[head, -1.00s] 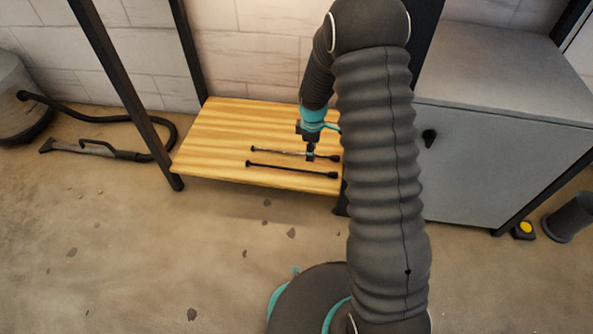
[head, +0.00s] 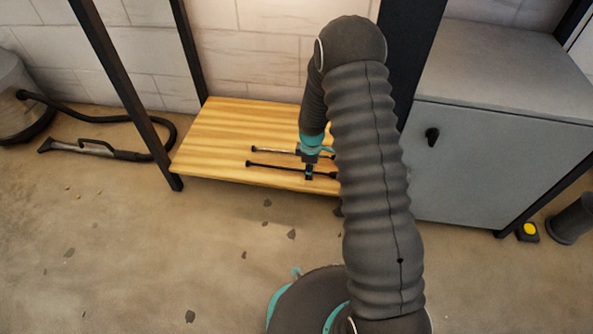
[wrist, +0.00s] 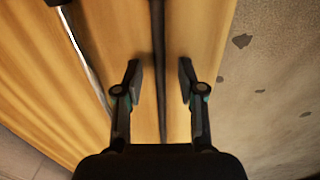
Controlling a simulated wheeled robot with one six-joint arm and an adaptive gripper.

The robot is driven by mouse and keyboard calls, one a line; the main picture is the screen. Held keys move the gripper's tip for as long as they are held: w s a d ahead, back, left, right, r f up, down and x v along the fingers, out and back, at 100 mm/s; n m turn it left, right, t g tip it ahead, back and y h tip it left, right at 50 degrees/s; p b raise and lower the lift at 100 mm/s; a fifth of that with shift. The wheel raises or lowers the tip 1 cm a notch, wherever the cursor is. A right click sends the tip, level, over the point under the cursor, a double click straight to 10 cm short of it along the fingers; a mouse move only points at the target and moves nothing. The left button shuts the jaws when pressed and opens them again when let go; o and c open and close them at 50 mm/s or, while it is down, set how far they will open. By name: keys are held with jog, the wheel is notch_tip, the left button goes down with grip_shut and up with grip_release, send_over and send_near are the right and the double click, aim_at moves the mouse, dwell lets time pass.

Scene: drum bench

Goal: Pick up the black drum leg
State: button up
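The black drum leg (head: 275,168) lies flat on the wooden shelf, near its front edge, in the head view. In the wrist view the black leg (wrist: 158,45) runs lengthwise between the two fingers. My gripper (wrist: 160,82) is open, with a finger on each side of the leg and a gap on both sides. In the head view my gripper (head: 309,174) is over the leg's right part, and my arm hides what lies farther right. A second leg, silvery with black ends (head: 275,151), lies behind it, roughly parallel.
The wooden shelf (head: 215,135) has free room at left and back. Dark posts (head: 125,90) stand at its corners. A grey cabinet (head: 500,160) stands to the right. A vacuum hose and nozzle (head: 95,148) lie on the floor at left.

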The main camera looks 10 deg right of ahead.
grip_shut()
jog(key=shift+r, duration=0.15)
